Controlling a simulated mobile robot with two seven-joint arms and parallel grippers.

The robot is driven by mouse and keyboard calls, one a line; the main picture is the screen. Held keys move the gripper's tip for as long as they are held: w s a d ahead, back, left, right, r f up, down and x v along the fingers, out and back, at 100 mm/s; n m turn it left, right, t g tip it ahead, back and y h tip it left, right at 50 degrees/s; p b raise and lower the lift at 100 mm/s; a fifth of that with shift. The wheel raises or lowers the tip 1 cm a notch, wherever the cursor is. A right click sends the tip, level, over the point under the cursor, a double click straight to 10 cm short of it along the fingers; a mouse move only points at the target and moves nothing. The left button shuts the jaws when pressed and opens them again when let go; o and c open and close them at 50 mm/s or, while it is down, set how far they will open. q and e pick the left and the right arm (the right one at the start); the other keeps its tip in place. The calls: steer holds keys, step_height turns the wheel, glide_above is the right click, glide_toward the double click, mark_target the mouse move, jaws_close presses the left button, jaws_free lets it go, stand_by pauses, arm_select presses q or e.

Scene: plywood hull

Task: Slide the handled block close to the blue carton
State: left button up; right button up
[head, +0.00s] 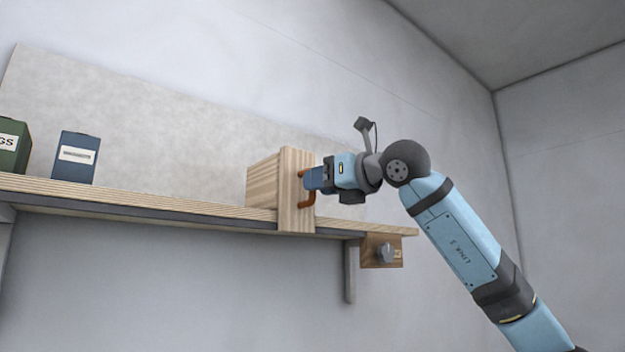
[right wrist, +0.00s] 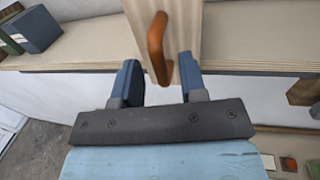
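The handled block (head: 265,183) is light wood with a tall front board (head: 292,215) and an orange handle (head: 306,204). It stands on the shelf, its front board hanging over the shelf edge. The blue carton (head: 75,158), with a white label, stands upright on the shelf well to the left of the block. It also shows at the upper left of the right wrist view (right wrist: 36,30). My right gripper (head: 310,180) is at the handle. In the right wrist view its fingers (right wrist: 158,62) are apart, with the orange handle (right wrist: 156,42) between them and a gap on each side. My left gripper is not in view.
A dark green box (head: 14,150) stands left of the blue carton. The wooden shelf (head: 180,200) is bare between the carton and the block. A small wooden panel with a grey knob (head: 386,252) hangs under the shelf's right end. A wall rises behind.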

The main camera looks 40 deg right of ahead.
mark_target(283, 194)
steer(key=shift+x, duration=1.15)
jaws_close()
steer(key=shift+a, duration=0.1)
